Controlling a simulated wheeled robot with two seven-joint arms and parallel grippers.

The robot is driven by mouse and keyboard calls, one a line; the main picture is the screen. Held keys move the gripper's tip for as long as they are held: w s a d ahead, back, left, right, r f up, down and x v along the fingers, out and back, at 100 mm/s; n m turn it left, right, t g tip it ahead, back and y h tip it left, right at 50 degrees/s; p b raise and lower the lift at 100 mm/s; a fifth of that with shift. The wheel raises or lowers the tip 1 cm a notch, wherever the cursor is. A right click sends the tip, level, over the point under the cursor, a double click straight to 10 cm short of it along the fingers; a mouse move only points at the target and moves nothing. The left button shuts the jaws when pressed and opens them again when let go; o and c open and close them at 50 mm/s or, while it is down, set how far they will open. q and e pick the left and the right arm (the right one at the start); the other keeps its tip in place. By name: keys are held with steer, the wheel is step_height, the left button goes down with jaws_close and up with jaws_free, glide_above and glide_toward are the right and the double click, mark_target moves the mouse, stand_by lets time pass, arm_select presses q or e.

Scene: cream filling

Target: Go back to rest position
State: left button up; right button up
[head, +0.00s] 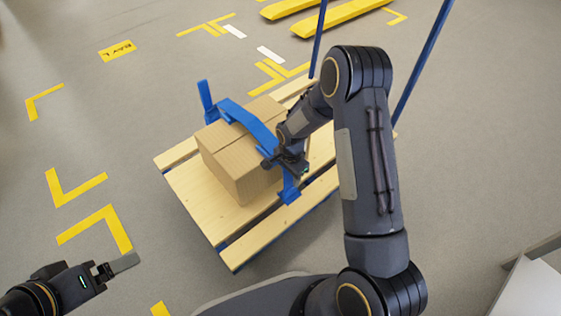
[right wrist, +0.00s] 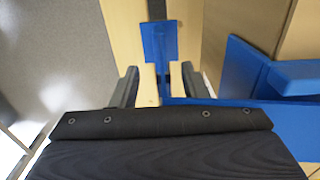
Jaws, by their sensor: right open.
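My right gripper (head: 288,163) is beside the right side of a cardboard box (head: 237,160), close to the end of a blue arched piece (head: 247,120). In the right wrist view its two fingers (right wrist: 157,85) stand apart, with a blue part and pale wood beyond the gap. Nothing is clearly held; whether a finger touches the blue piece cannot be told. The blue piece lies across the box top, with one upright end at the left and one end low at the right. My left gripper (head: 118,266) is at the lower left, over the floor, apart from everything; its finger gap is unclear.
The box stands on a slatted wooden platform (head: 190,196) with blue posts (head: 421,64) at its far side. Yellow floor marks (head: 75,188) and yellow bars (head: 340,15) lie around it. A pale surface (head: 535,285) is at the lower right. The floor at left is open.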

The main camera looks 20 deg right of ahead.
steer(key=shift+r, duration=0.15)
steer(key=s+d+r+n+t+y, duration=0.1)
steer(key=s+r+n, duration=0.25)
steer(key=r, duration=0.75)
steer(key=s+r+n+t+y, duration=0.15)
steer(key=s+r, duration=0.35)
steer(key=r, duration=0.6)
steer(key=s+a+r+n+t+y, duration=0.1)
steer(key=s+a+r+n+t, duration=0.2)
steer(key=s, duration=0.5)
steer(key=s+a+r+n, duration=0.1)
steer(key=s+r+n, duration=0.3)
steer(key=s, duration=0.5)
step_height(320, 180, up, 33)
steer(key=p, duration=3.3)
steer(key=shift+w+n+p, duration=0.15)
steer(key=shift+n+p, duration=0.15)
steer(key=shift+d, duration=0.1)
